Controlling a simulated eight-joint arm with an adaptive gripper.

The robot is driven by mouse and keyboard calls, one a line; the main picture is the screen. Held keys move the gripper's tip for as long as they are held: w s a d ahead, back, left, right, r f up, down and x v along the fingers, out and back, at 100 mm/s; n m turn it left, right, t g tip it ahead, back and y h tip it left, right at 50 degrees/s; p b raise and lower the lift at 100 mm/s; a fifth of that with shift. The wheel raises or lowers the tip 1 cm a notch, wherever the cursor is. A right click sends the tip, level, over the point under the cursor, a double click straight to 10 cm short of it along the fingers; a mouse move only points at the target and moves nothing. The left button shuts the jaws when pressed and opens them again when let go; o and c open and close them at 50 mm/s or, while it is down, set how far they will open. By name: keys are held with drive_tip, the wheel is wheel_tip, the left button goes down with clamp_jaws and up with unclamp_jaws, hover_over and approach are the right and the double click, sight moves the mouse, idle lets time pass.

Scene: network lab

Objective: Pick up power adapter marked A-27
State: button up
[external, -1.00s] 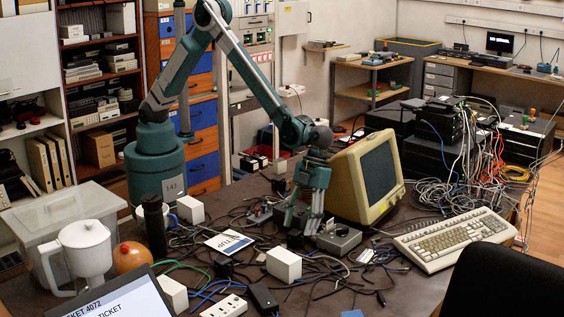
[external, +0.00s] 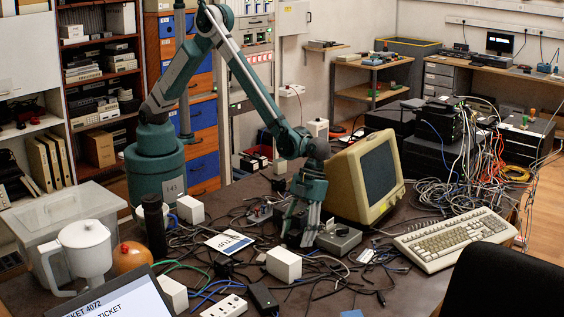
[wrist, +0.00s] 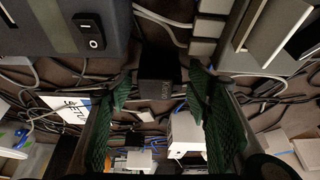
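A black block-shaped adapter (wrist: 160,80) lies among cables near the middle of the wrist view. Small pale marking shows on its face, but I cannot read it as A-27. My gripper (wrist: 158,112) is open, with its green ridged fingers on the left and right of the adapter and visible gaps to it. The adapter is largely hidden behind the fingers there.
Cables cover the table around my gripper. The cream monitor (external: 345,180) stands close on the right, with the keyboard (external: 455,240) beyond it. A white box (external: 284,264) is just in front. A SETUP card (external: 229,243) lies to the left, and another black adapter (external: 263,298) lies nearer the camera.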

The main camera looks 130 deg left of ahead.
sight(297, 233)
drive_tip(key=c, duration=0.9)
drive_tip(key=shift+r, duration=0.15)
wheel_tip(297, 233, up, 10)
drive_tip(key=shift+f+p, duration=0.1)
drive_tip(key=shift+p, duration=0.75)
